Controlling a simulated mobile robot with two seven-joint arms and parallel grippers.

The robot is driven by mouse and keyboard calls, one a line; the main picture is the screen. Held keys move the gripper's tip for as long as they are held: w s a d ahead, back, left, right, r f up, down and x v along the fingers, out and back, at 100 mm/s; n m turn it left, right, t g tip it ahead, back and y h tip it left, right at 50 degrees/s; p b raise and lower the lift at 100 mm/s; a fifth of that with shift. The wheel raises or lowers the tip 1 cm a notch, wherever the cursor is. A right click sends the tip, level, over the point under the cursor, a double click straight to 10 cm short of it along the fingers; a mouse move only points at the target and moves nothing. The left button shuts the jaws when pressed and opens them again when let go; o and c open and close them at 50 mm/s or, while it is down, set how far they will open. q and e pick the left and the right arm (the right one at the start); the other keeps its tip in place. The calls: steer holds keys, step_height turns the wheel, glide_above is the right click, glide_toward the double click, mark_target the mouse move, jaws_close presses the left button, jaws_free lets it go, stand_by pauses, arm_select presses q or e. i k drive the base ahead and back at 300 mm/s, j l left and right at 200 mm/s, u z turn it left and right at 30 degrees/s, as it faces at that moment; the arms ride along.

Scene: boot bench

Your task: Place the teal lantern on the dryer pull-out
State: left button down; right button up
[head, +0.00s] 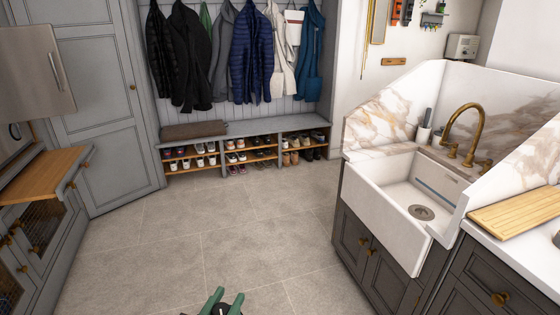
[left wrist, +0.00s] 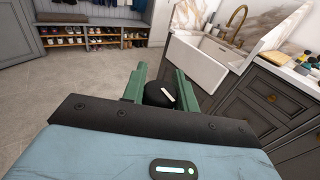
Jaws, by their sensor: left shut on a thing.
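My left gripper (head: 225,297) shows at the bottom edge of the head view, its green fingers either side of a dark rounded thing. In the left wrist view the gripper (left wrist: 158,78) is shut on this black, round-topped thing (left wrist: 154,94) with a pale bar on it. It may be the lantern's top; no teal body shows, and its lower part is hidden. A wooden pull-out (head: 40,176) juts out at the left of the head view, below a silver appliance (head: 35,70), probably the dryer. The gripper is well apart from it, over the floor. My right gripper is not in view.
Grey tiled floor (head: 170,250) is clear ahead. A shoe bench (head: 255,129) with hanging coats stands at the back. A white sink (head: 385,210) on dark cabinets stands at the right, with a wooden board (head: 515,213). Grey mesh-fronted cabinets (head: 62,225) line the left.

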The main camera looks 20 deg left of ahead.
mark_target(29, 178)
steer(key=i+j+u, duration=0.2)
steer(key=j+u, duration=0.15)
steer(key=u, duration=0.15)
steer(key=i+j+u, duration=0.2)
steer(key=u, duration=0.3)
steer(key=i+j+u, duration=0.3)
steer(key=u, duration=0.2)
steer(key=i+j+u, duration=0.1)
steer(key=i+u, duration=0.35)
steer(key=i, duration=1.4)
steer(key=i+j+z, duration=0.1)
steer(key=i+z, duration=0.2)
steer(key=i, duration=0.25)
steer(key=i+j+z, duration=0.3)
steer(key=i, duration=0.3)
